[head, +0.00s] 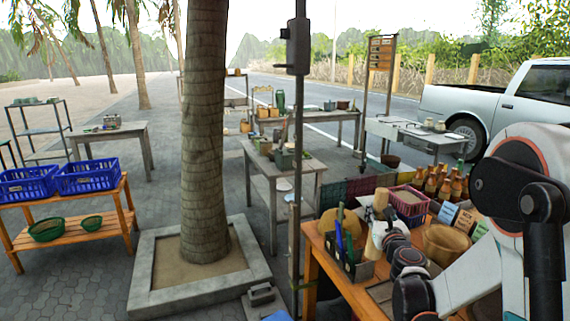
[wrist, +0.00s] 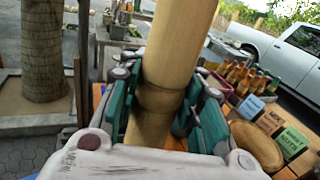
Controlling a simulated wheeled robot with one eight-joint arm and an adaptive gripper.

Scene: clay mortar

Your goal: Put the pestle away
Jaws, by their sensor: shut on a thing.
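The pestle (wrist: 172,60) is a thick, pale wooden rod with a groove round it. My gripper (wrist: 160,108) is shut on it, with teal finger pads on both sides in the wrist view. The pestle's pale end (head: 380,201) also shows above my gripper in the head view, over the wooden table (head: 318,262). The lower end of the pestle is hidden by my gripper.
A dark caddy (head: 350,266) with blue and green upright items stands left of my gripper, near a yellowish round thing (head: 338,222). Behind are a pink crate (head: 408,204), brown bottles (head: 440,184) and small signs (head: 464,222). A thin post (head: 295,200) rises left of the table.

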